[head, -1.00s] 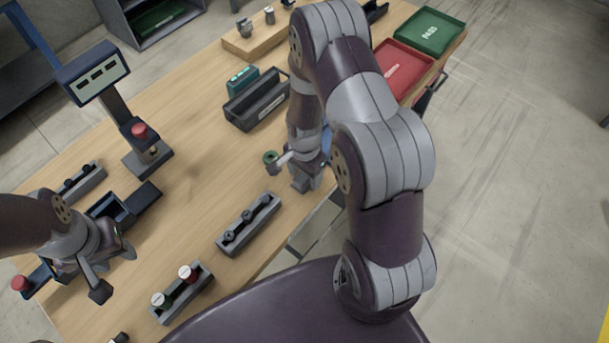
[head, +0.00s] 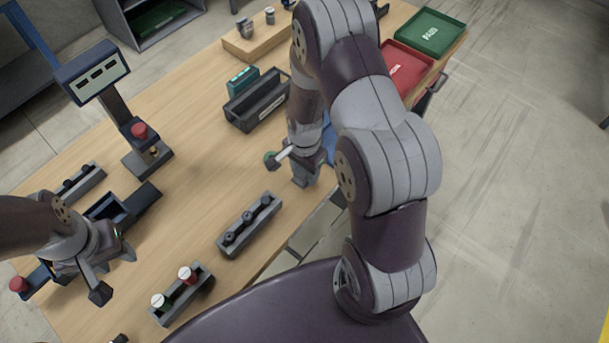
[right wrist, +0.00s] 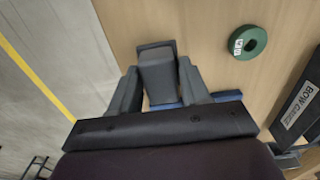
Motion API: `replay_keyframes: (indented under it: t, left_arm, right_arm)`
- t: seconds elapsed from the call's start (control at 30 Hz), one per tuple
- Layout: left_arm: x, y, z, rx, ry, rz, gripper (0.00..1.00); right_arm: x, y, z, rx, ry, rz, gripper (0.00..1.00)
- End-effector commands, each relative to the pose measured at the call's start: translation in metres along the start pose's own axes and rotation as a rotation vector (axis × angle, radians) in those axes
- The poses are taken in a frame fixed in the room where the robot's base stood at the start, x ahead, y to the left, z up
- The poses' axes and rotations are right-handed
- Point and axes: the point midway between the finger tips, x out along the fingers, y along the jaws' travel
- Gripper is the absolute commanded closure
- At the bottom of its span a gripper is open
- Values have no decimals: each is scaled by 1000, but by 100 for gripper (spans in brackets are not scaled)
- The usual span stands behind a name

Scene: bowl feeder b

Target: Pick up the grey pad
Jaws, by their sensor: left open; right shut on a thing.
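The grey pad (right wrist: 157,72) is a block with a darker top edge, seen in the right wrist view between the two fingers. My right gripper (right wrist: 160,88) is shut on it, with a finger against each side. In the head view my right gripper (head: 298,167) is over the table's right edge area, partly covered by my own arm; the pad is hard to make out there. Whether the pad touches the table is not clear. My left gripper (head: 115,273) is open and empty at the left, above the near left part of the table.
A green ring (right wrist: 250,42) lies beside the right gripper. A dark open bin (head: 258,104) stands behind it. Something blue (head: 328,142) lies by the gripper. A grey holder with dark knobs (head: 249,226) is nearer. Red (head: 407,66) and green (head: 430,30) trays are far right.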

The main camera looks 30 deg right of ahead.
Motion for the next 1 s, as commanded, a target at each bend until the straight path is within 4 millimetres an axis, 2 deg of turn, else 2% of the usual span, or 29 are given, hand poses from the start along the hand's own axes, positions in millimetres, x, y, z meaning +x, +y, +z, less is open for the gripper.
replay_keyframes:
  t: [0.07,0.4,0.5,0.67,1.0]
  left_arm:
    - [7,0,1,0,0,0,57]
    - [24,0,3,0,0,0,57]
    - [27,0,3,0,0,0,57]
    - [28,0,3,0,0,0,57]
    - [28,0,3,0,0,0,57]
  right_arm:
    - [-13,2,-5,3,3,-5,84]
    - [-59,43,-74,7,4,-4,84]
    - [-70,52,-88,4,3,-2,84]
    - [-80,59,-99,2,2,-2,84]
    - [-81,60,-100,0,1,-1,84]
